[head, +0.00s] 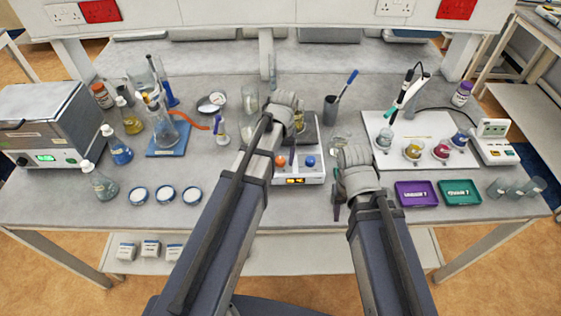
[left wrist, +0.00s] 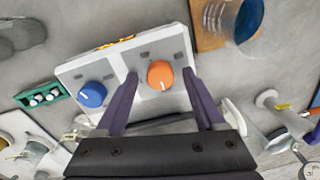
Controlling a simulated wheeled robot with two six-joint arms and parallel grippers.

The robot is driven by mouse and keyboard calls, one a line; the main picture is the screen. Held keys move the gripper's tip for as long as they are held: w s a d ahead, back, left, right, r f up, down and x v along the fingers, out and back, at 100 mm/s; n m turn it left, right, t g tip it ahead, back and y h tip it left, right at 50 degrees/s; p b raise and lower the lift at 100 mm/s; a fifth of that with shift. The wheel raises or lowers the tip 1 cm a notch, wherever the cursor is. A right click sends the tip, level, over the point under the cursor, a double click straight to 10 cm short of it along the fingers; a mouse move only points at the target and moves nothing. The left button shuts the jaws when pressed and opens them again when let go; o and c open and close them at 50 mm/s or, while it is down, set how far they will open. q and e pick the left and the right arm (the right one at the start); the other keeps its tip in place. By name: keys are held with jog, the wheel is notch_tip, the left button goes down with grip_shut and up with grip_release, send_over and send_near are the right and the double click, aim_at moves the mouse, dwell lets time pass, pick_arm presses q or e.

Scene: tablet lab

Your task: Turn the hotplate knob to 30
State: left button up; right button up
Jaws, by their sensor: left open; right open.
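The white hotplate (head: 311,138) stands mid-table with an orange knob (head: 281,161), a blue knob (head: 310,161) and a lit display (head: 295,181), too small to read. My left gripper (head: 287,112) is above the hotplate and hides part of its top. In the left wrist view, its open fingers (left wrist: 160,74) lie on either side of the orange knob (left wrist: 160,75); whether they touch it I cannot tell. The blue knob (left wrist: 92,94) is outside the fingers, to the left. My right gripper (head: 338,200) is open and empty, right of the hotplate.
A blue mat with a flask (head: 167,134) and several bottles are at left. A white board (head: 400,125) with small vessels, a purple tray (head: 416,194) and a green tray (head: 460,193) are at right.

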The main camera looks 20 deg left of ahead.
pick_arm(q)
jog(key=shift+c, duration=0.2)
grip_shut()
dwell(0.4)
